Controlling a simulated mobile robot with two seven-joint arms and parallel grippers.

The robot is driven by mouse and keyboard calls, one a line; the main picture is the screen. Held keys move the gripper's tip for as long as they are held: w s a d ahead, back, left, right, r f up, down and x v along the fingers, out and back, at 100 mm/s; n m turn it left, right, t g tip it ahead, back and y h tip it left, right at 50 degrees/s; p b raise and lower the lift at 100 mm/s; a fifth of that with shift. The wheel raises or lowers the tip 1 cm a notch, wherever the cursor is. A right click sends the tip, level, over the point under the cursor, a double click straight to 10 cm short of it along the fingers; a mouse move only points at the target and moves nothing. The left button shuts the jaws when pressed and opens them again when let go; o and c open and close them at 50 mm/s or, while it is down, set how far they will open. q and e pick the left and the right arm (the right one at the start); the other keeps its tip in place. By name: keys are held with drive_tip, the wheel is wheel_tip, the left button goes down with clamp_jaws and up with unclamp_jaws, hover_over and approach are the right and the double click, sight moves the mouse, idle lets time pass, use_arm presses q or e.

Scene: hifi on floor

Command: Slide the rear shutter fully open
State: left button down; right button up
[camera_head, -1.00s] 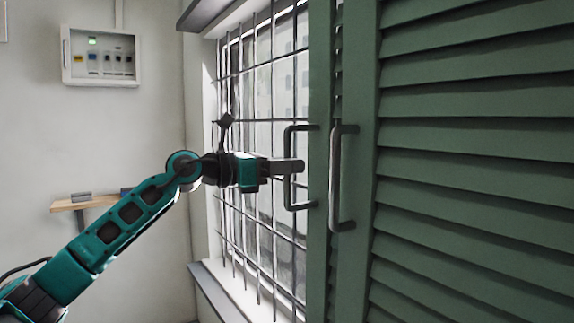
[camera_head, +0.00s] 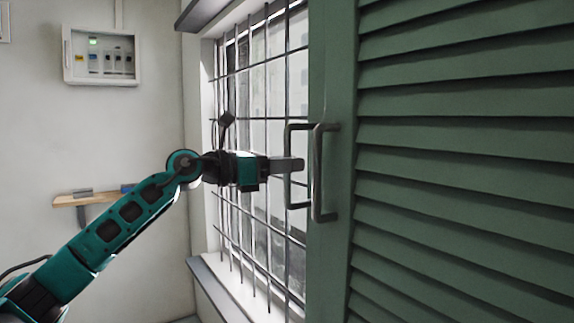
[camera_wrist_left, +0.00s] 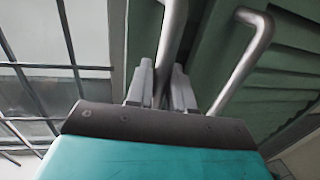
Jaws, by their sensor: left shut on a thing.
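The rear shutter (camera_head: 315,75) shows as a narrow green strip at the left edge of the front shutter (camera_head: 450,115), which hides most of it. Its grey bar handle (camera_head: 288,140) stands upright just left of the front shutter's similar handle (camera_head: 319,175). My left gripper (camera_head: 297,166) is shut on the rear shutter's handle. In the left wrist view the fingers (camera_wrist_left: 162,88) close on either side of the handle bar (camera_wrist_left: 172,35), and the front shutter's handle (camera_wrist_left: 245,62) is beside them on the right. My right gripper is not in view.
A barred window (camera_head: 258,90) lies left of the shutters, above a sill (camera_head: 215,290). A wall box (camera_head: 101,55) and a wooden shelf (camera_head: 85,199) are on the far wall. The front shutter's handle is close to my left gripper.

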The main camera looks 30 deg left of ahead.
use_arm(q)
drive_tip(key=c, duration=1.4)
unclamp_jaws()
drive_tip(key=shift+d+f, duration=0.25)
drive_tip(key=shift+d, duration=0.05)
drive_tip(key=shift+o, duration=1.2)
drive_tip(key=shift+r, duration=0.15)
drive_tip(key=b+v, duration=0.9)
drive_tip(key=v, duration=0.4)
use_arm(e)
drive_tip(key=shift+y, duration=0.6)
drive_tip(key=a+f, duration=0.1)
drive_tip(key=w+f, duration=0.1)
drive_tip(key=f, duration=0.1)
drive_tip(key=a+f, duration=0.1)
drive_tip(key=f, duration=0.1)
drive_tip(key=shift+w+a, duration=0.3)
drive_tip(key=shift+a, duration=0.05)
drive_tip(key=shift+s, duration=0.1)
use_arm(q)
drive_tip(key=shift+w, duration=0.1)
